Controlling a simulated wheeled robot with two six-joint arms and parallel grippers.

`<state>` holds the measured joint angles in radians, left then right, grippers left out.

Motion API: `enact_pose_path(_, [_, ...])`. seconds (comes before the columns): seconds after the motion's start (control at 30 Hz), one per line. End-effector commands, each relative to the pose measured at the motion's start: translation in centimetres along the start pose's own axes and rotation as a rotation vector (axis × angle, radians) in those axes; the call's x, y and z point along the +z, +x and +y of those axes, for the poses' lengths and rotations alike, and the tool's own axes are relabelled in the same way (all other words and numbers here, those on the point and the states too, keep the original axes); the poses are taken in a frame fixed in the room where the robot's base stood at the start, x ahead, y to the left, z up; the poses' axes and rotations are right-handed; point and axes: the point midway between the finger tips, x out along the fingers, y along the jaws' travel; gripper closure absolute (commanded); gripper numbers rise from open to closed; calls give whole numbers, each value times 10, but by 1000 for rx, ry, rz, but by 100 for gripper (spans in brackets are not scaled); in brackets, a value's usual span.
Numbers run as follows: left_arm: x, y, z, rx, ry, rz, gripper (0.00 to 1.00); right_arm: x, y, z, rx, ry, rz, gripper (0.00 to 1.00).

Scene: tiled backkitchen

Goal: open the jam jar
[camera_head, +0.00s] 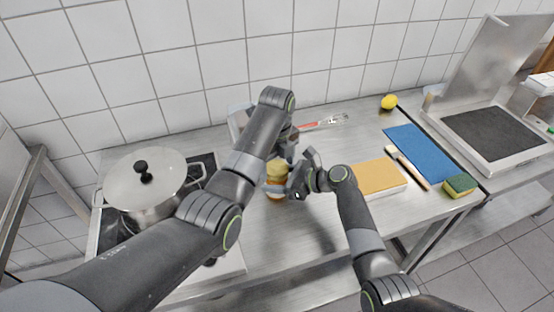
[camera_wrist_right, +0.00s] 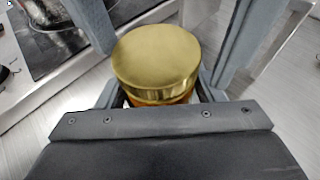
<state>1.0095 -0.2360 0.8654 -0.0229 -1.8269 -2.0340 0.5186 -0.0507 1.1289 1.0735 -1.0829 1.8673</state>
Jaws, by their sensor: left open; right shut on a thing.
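The jam jar (camera_head: 276,188) stands on the steel counter in the head view, with a gold lid (camera_head: 277,168) on it. The lid (camera_wrist_right: 157,56) fills the middle of the right wrist view, with a strip of the amber jar body below it. My right gripper (camera_head: 292,184) is shut on the jar from its right side. My left gripper (camera_head: 288,140) is open above and behind the jar, partly hidden by its own arm. Whether its fingers touch the lid cannot be seen.
A lidded pot (camera_head: 148,186) stands on the hob at left. A red-handled utensil (camera_head: 325,121) lies behind.

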Motion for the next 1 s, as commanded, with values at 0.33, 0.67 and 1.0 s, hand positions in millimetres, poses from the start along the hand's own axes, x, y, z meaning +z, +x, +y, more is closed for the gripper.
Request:
enact_pose_path(0.33, [0, 0, 0, 0, 0, 0, 56, 0, 0, 0, 1, 1, -1, 100])
enact_pose_path(0.67, [0, -1, 0, -1, -71, 0, 71, 0, 0, 0, 1, 1, -1, 100])
enact_pose_path(1.0, [0, -1, 0, -2, -587, -1, 71, 0, 0, 1, 2, 1, -1, 100])
